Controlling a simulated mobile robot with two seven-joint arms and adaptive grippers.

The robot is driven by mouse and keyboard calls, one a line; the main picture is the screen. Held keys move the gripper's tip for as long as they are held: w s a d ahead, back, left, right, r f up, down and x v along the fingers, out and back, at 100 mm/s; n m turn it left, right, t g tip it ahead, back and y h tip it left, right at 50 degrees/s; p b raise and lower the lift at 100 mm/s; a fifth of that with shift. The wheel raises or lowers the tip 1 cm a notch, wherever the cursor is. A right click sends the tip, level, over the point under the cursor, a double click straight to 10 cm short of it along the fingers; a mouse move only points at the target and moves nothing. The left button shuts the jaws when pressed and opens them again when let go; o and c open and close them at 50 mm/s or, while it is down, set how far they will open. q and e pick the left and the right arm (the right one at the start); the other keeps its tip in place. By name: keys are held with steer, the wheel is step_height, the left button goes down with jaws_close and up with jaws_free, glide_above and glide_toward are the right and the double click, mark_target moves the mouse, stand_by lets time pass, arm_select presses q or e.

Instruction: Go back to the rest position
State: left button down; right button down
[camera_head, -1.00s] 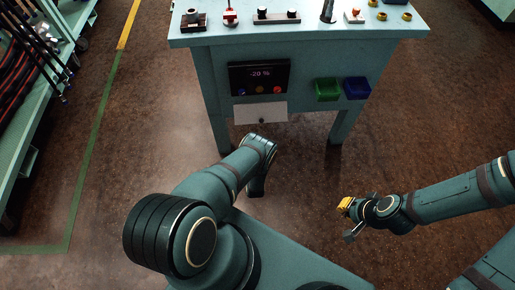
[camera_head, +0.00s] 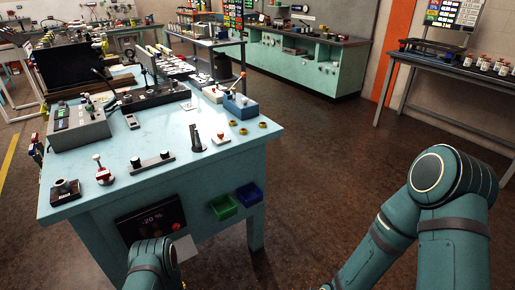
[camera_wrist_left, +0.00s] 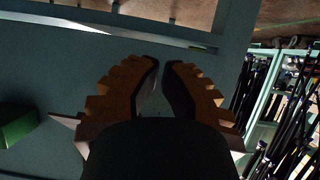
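My left gripper (camera_wrist_left: 161,65) shows in the left wrist view, with two dark fingers carrying orange ridged sides. Its fingertips nearly meet, and I see nothing held between them. Behind it is a plain teal surface. In the head view, part of my left arm (camera_head: 154,265) shows at the bottom, in front of the workbench's display panel; its gripper is hidden there. My right arm (camera_head: 445,205) is bent at the right side of the head view, its dark teal joint high up. My right gripper is out of the frames.
The teal workbench (camera_head: 110,190) stands close ahead, with fittings and devices on top. Green (camera_head: 224,207) and blue (camera_head: 249,194) bins hang on its front. A side table (camera_head: 450,68) stands at the far right. Open brown floor (camera_head: 335,150) lies right of the workbench.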

arm_select(q)
steer(key=s+d+r+m+g+h, duration=0.5)
steer(key=s+d+r+g+h, duration=0.4)
steer(key=s+d+r, duration=0.9)
steer(key=d+r+h, duration=0.2)
steer(key=d+r, duration=0.1)
steer(key=d, duration=0.1)
steer(key=shift+s+d+r+m, duration=0.2)
steer(key=shift+s+m, duration=0.05)
steer(key=shift+m, duration=0.05)
